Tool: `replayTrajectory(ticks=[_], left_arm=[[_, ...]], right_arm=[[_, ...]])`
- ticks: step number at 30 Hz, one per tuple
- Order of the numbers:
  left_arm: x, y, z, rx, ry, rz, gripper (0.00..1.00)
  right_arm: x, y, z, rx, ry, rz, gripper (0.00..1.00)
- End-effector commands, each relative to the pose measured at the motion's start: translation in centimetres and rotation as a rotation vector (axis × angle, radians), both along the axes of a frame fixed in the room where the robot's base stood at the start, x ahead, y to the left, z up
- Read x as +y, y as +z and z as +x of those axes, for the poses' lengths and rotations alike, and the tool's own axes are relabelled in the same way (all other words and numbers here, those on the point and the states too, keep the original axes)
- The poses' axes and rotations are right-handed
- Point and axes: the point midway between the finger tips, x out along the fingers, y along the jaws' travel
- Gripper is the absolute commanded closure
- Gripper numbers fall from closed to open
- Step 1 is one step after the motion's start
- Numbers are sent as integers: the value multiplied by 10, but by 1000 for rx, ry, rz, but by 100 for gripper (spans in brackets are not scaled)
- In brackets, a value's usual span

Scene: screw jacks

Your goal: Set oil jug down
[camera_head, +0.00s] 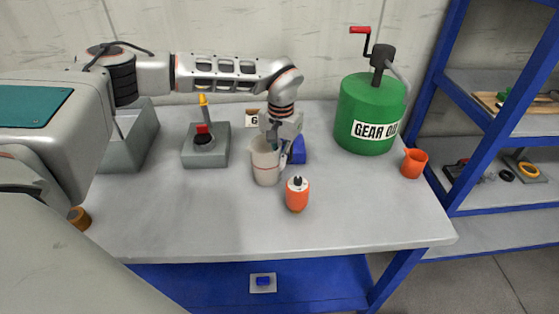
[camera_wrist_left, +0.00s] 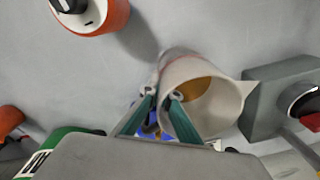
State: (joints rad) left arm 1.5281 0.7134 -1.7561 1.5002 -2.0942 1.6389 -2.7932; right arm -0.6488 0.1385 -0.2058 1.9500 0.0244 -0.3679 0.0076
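The oil jug (camera_head: 265,162) is a pale jug with a spout, upright at the middle of the grey table. In the left wrist view the jug (camera_wrist_left: 205,66) shows amber oil inside, its spout pointing right. My left gripper (camera_head: 284,152) is at the jug's right side, opposite the spout. In the wrist view its two fingertips (camera_wrist_left: 162,97) are close together at the jug's near edge, apparently closed on its handle or wall; the grasped part is mostly hidden. I cannot tell whether the base touches the table. My right gripper is out of view.
A grey box with a red-topped control (camera_head: 206,150) is to the left. A green gear oil drum (camera_head: 365,112) and an orange cup (camera_head: 414,163) stand right.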

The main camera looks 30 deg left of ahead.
Motion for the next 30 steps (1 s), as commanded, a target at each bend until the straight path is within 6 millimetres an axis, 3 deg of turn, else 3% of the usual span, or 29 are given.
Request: replayTrajectory(ticks=[6,8,9,20,25,30], left_arm=[[0,-2,0,0,0,0,100],[0,-2,0,1,0,0,83],[0,-2,0,1,0,0,79],[0,0,0,0,0,0,79],[0,19,1,-3,0,0,79],[0,53,1,-3,1,0,79]], right_arm=[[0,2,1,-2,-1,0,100],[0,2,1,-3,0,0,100],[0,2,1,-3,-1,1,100],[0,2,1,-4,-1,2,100],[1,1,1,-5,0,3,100],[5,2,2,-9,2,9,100]])
